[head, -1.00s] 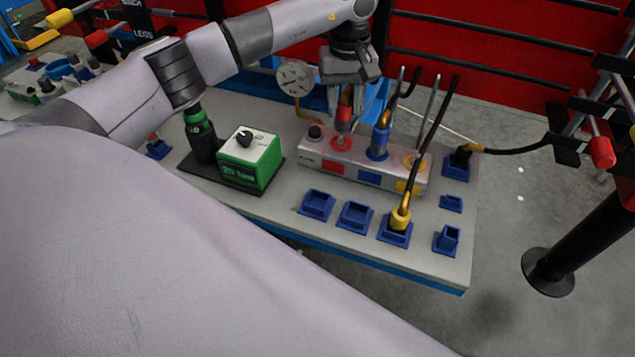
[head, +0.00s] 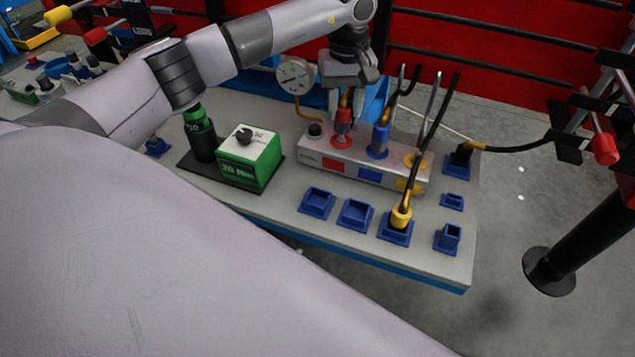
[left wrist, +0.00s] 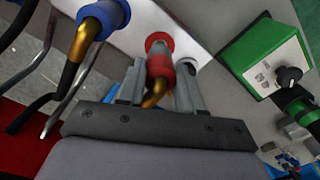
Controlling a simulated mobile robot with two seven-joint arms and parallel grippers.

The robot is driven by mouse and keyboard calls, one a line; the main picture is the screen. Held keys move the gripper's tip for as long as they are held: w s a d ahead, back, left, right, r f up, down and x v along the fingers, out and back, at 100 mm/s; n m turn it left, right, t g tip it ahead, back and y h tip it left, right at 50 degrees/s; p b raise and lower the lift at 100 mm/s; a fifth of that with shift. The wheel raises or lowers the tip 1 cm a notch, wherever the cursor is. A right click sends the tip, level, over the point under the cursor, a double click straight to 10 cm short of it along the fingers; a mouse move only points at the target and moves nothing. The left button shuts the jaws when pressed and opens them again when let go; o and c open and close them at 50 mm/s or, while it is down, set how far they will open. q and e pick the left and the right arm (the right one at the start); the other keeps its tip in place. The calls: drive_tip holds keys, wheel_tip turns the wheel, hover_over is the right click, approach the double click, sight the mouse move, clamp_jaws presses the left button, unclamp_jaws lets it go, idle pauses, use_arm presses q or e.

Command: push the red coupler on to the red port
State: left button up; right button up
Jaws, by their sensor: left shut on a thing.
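The red coupler (head: 343,118) with its gold-coloured hose stands over the red port (head: 340,142) on the grey manifold block. It also shows in the left wrist view (left wrist: 159,66), lined up with the red port (left wrist: 159,41). My left gripper (head: 346,92) is shut on the coupler, with one finger on each side of it in the left wrist view (left wrist: 160,85). The coupler looks upright and at or very close to the port; I cannot tell whether it is fully seated. My right gripper is not in view.
A blue coupler (head: 379,138) sits on the same manifold (head: 315,151), close to my left gripper. A yellow coupler (head: 400,217) stands in a blue holder in front. A green box (head: 249,160) is at the left. Empty blue holders (head: 317,203) line the bench front.

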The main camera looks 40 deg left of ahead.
use_arm(q)
drive_tip(key=shift+f+b, duration=0.6)
drive_tip(key=shift+f, duration=0.55)
drive_tip(key=o, duration=1.2)
drive_tip(key=shift+r+p, duration=1.85)
drive_tip(key=shift+r, duration=0.7)
